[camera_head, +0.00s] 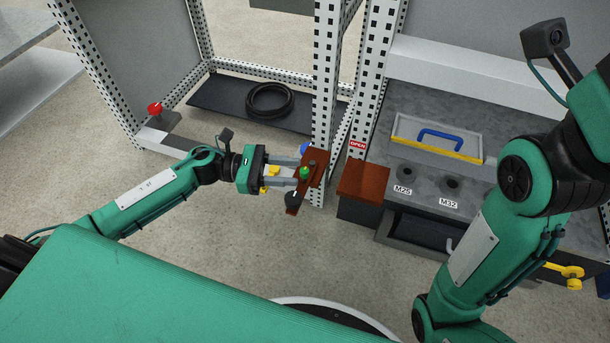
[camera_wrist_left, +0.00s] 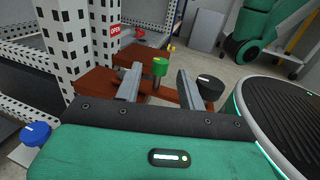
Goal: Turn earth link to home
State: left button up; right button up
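The earth link is a brown bar (camera_head: 311,180) with a green knob (camera_head: 304,174) and a black knob (camera_head: 293,198). In the head view it slants from upper right to lower left beside the perforated post. In the left wrist view the bar (camera_wrist_left: 168,95) runs crosswise beyond the fingers. My left gripper (camera_head: 299,171) is open. In the left wrist view its fingers (camera_wrist_left: 159,82) stand on either side of the green knob (camera_wrist_left: 160,66), with visible gaps. The black knob (camera_wrist_left: 209,88) is just outside the right finger. My right gripper is out of view.
A brown block (camera_head: 363,180) under a red OPEN label (camera_head: 358,144) sits right of the post. A blue knob (camera_head: 306,148) is close behind the bar. A grey cabinet top (camera_head: 400,105) with a blue-handled panel (camera_head: 438,139) lies to the right. Open floor (camera_head: 230,228) lies below my left gripper.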

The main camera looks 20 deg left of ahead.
aim_at(305, 170)
pick_arm(q)
jog(key=shift+b+x, duration=0.4)
jog(key=shift+x, duration=1.7)
jog(key=shift+c, duration=0.4)
grip_shut()
